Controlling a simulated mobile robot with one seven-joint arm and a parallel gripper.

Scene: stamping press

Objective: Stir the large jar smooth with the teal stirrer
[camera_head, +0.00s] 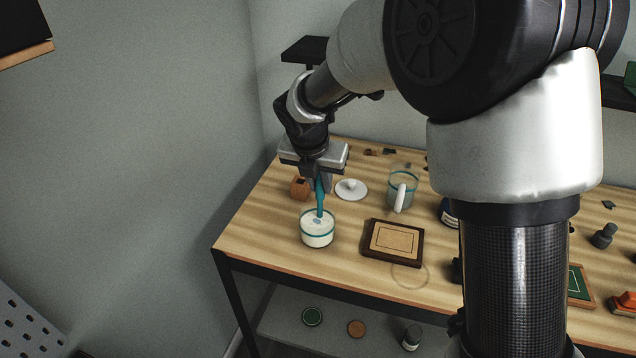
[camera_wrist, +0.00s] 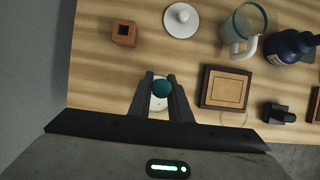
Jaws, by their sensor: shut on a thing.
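The large jar (camera_head: 317,233) is a clear glass with a teal band and whitish contents. It stands on the table near the front left. The teal stirrer (camera_head: 320,196) is upright, with its lower end inside the jar's mouth. My gripper (camera_head: 319,180) is above the jar and shut on the stirrer's upper part. In the wrist view the stirrer's round teal top (camera_wrist: 163,88) shows between my fingers (camera_wrist: 162,84). The jar (camera_wrist: 158,103) is mostly hidden below it there. A small greyish patch shows on the contents beside the stirrer; its nature is unclear.
A wooden block with a hole (camera_head: 299,188), a white lid with a knob (camera_head: 351,190) and a glass jug with a white handle (camera_head: 402,188) stand behind. A dark-framed tray (camera_head: 394,242) lies right of the jar. The table's front-left edge (camera_head: 240,256) is clear.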

